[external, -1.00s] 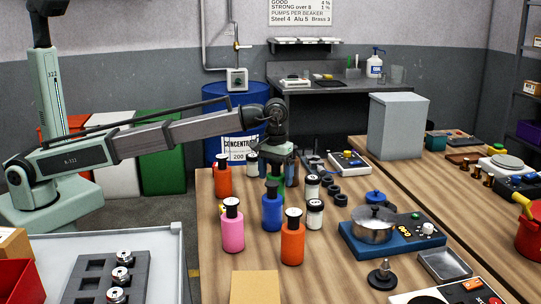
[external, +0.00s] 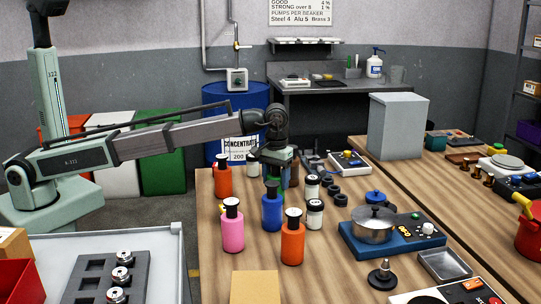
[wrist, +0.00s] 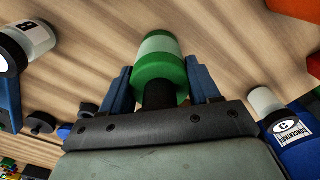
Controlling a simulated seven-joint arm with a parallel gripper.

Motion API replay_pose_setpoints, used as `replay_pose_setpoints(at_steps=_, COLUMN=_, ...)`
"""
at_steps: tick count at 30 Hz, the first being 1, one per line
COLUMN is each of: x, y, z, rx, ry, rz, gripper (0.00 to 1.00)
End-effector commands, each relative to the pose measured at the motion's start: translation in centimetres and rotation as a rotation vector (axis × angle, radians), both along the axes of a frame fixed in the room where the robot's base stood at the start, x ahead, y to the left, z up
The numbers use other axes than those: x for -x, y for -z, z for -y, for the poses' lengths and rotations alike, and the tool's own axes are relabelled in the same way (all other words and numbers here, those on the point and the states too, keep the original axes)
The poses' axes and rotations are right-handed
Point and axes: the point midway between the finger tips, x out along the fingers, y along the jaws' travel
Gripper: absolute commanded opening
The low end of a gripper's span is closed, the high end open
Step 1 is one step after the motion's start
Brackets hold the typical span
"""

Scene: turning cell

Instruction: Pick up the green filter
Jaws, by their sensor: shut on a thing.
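The green filter (wrist: 158,88) is a green cylinder with a pale band and a dark neck. In the wrist view it sits between the two blue fingers, its neck toward my palm. My gripper (wrist: 158,72) is shut on it. In the external view my gripper (external: 272,168) is above the wooden bench, behind the blue bottle (external: 271,212). The green filter is mostly hidden there, and I cannot tell whether it is clear of the bench.
Orange bottles (external: 292,243), a pink bottle (external: 232,230) and white jars (external: 314,214) stand close around. A pot (external: 374,226) on a blue hotplate stands to the right.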

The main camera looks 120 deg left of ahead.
Motion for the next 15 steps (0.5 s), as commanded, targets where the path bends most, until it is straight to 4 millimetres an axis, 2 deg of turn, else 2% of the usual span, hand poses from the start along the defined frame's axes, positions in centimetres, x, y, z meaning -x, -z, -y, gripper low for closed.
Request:
replay_pose_setpoints(at_steps=3, x=0.0, y=0.0, z=0.0, rx=0.0, ry=0.0, rz=0.0, gripper=0.22)
replay_pose_setpoints(at_steps=10, x=0.0, y=-0.2, z=0.0, rx=0.0, ry=0.0, rz=0.001, gripper=0.22)
replay_pose_setpoints(at_steps=15, x=-0.1, y=-1.7, z=-0.1, rx=-0.001, ry=0.0, rz=0.002, gripper=0.21)
